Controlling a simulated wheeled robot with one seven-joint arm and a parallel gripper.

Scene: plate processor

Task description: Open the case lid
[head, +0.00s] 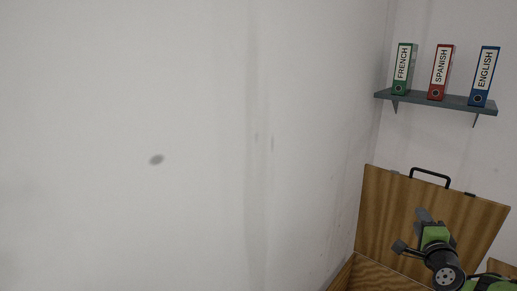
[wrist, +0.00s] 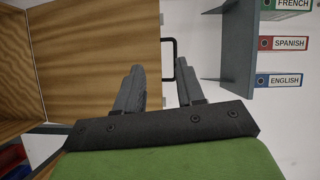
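The wooden case lid (head: 385,215) stands raised and upright at the lower right of the head view, with a black handle (head: 430,177) on its top edge. The case body (head: 362,272) shows only in part below it. In the wrist view the lid (wrist: 95,60) fills the left and middle, and the handle (wrist: 174,60) shows beyond my fingertips. My gripper (head: 424,215) is in front of the lid's face, below the handle. In the wrist view my gripper (wrist: 160,70) has its two fingers apart, with nothing seen between them.
A grey wall shelf (head: 420,99) above the lid holds a green French binder (head: 404,70), a red Spanish binder (head: 440,72) and a blue English binder (head: 484,76). A bare white wall (head: 180,120) fills the left. Something red (wrist: 10,155) shows at the lower left of the wrist view.

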